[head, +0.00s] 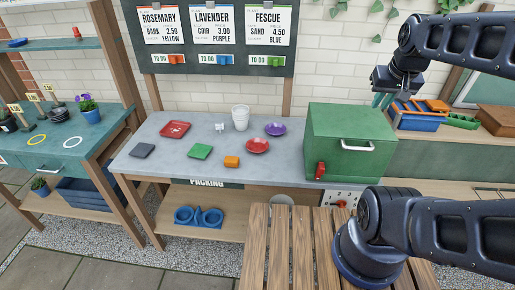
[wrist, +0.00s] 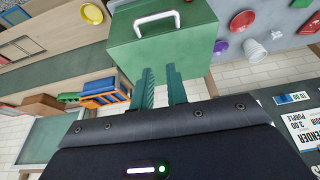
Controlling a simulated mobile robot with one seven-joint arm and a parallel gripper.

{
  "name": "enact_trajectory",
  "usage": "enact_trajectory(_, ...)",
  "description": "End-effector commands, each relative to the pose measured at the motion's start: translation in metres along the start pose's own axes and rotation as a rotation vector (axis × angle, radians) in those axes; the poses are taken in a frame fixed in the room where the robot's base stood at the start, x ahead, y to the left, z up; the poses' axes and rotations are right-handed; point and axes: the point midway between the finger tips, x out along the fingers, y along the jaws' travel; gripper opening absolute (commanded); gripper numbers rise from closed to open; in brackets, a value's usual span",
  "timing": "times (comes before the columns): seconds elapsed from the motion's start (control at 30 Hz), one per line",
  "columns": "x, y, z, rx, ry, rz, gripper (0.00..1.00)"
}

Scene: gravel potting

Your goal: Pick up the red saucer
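The red saucer (head: 257,146) is a small round dish lying on the grey packing bench, just left of the green box. It also shows near the top right of the wrist view (wrist: 242,20). A purple saucer (head: 275,129) lies close behind it. My gripper (head: 382,101) is up at the right, beyond the right side of the green box and well away from the saucer. In the wrist view its two green fingers (wrist: 160,70) stand apart with nothing between them, with the green box behind.
The green box (head: 349,134) stands right of the saucer. A blue crate (head: 418,121) is at the right.

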Motion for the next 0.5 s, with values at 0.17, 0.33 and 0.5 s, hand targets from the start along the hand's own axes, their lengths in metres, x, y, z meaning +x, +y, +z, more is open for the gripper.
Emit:
enact_trajectory(0.17, 0.017, -0.033, -0.025, 0.049, 0.012, -0.105, 0.15)
enact_trajectory(0.33, 0.04, -0.084, -0.058, 0.159, 0.022, -0.253, 0.15)
enact_trajectory(0.5, 0.065, -0.135, -0.087, 0.298, 0.013, -0.372, 0.15)
